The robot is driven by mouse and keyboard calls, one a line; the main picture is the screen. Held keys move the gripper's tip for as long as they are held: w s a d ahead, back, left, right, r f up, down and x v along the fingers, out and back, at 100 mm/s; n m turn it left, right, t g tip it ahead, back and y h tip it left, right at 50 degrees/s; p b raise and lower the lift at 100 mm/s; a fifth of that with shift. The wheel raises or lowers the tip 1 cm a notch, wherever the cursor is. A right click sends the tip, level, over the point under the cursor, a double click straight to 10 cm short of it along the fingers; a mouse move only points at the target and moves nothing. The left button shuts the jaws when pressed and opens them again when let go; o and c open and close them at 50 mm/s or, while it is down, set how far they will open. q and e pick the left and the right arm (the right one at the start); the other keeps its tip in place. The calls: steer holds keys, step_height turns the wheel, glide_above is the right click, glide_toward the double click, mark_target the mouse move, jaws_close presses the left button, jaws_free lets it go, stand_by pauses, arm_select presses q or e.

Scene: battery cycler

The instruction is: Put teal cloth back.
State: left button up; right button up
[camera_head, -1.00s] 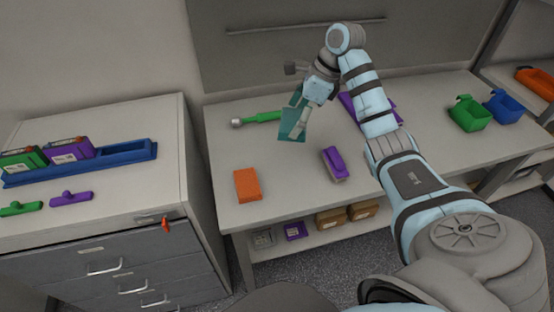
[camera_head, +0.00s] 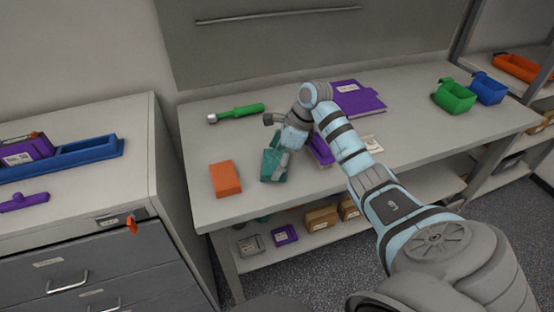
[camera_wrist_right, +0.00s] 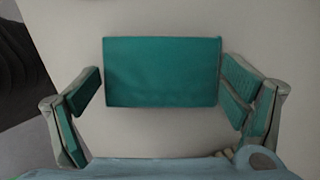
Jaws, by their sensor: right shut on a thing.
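The teal cloth (camera_head: 272,165) is a small flat rectangle at the workbench's front part, between an orange block and a purple-handled brush. In the right wrist view the cloth (camera_wrist_right: 160,72) lies between the two teal-padded fingers of my right gripper (camera_wrist_right: 160,100). My right gripper (camera_head: 281,163) is shut on it, pointing down at the bench (camera_head: 202,205). Whether the cloth touches the bench top is hard to tell. My left gripper is not in view.
The orange block (camera_head: 225,178) is just left of the cloth. The purple brush (camera_head: 320,149) is close on the right, partly hidden by my arm. A green-handled tool (camera_head: 240,111) and a purple binder (camera_head: 356,99) lie farther back. Green (camera_head: 454,96) and blue (camera_head: 487,88) bins stand right.

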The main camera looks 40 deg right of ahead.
steer(key=shift+f, duration=0.1)
steer(key=o, duration=0.7)
steer(key=shift+f, duration=0.1)
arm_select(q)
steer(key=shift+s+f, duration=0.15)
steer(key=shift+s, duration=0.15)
arm_select(e)
steer(key=shift+o, duration=0.2)
steer(key=shift+r, duration=0.2)
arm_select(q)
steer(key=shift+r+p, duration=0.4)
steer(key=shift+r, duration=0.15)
arm_select(e)
steer(key=v, duration=1.2)
